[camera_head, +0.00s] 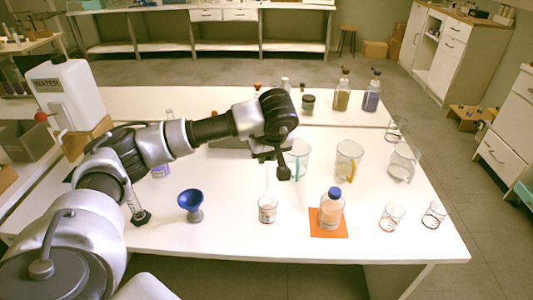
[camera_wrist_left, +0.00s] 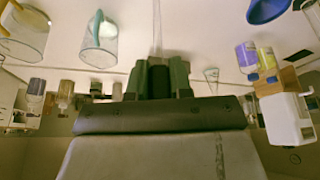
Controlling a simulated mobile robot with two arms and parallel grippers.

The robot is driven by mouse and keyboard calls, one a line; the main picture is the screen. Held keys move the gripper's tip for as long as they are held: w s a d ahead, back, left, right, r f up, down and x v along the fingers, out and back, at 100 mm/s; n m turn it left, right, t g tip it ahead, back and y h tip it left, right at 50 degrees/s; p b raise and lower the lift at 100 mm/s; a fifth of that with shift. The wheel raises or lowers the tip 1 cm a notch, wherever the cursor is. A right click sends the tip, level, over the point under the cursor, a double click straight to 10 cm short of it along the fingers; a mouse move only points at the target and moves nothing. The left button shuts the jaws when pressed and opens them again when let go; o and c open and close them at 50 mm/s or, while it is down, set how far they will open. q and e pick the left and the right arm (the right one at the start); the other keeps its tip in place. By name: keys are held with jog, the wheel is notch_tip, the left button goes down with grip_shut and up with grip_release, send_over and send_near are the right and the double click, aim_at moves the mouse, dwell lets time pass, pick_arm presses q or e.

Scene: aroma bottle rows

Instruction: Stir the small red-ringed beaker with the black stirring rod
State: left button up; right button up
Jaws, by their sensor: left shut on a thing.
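A small beaker (camera_head: 267,211) with pinkish contents and a reddish ring stands upright near the table's front middle. My left gripper (camera_head: 268,157) is above it, shut on a thin stirring rod (camera_head: 267,178). The rod hangs about upright and looks pale rather than black here. Its lower end runs down to the beaker's mouth; I cannot tell whether the tip is inside. In the left wrist view the rod (camera_wrist_left: 157,28) rises from between the fingers (camera_wrist_left: 157,65) and leaves the top edge. The beaker does not show there. My right gripper is not in view.
A blue-capped bottle (camera_head: 331,210) on an orange mat (camera_head: 317,228) stands right of the beaker, a blue funnel (camera_head: 190,200) left. Empty small beakers (camera_head: 391,217) stand at the right front. Larger beakers (camera_head: 349,160) stand behind. A white water jug (camera_head: 66,100) is at left.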

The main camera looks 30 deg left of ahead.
aim_at(267, 182)
pick_arm(q)
jog(key=shift+f, duration=0.1)
jog(key=shift+f+b, duration=4.1)
jog(key=shift+f, duration=1.4)
jog(key=shift+s+a, duration=0.1)
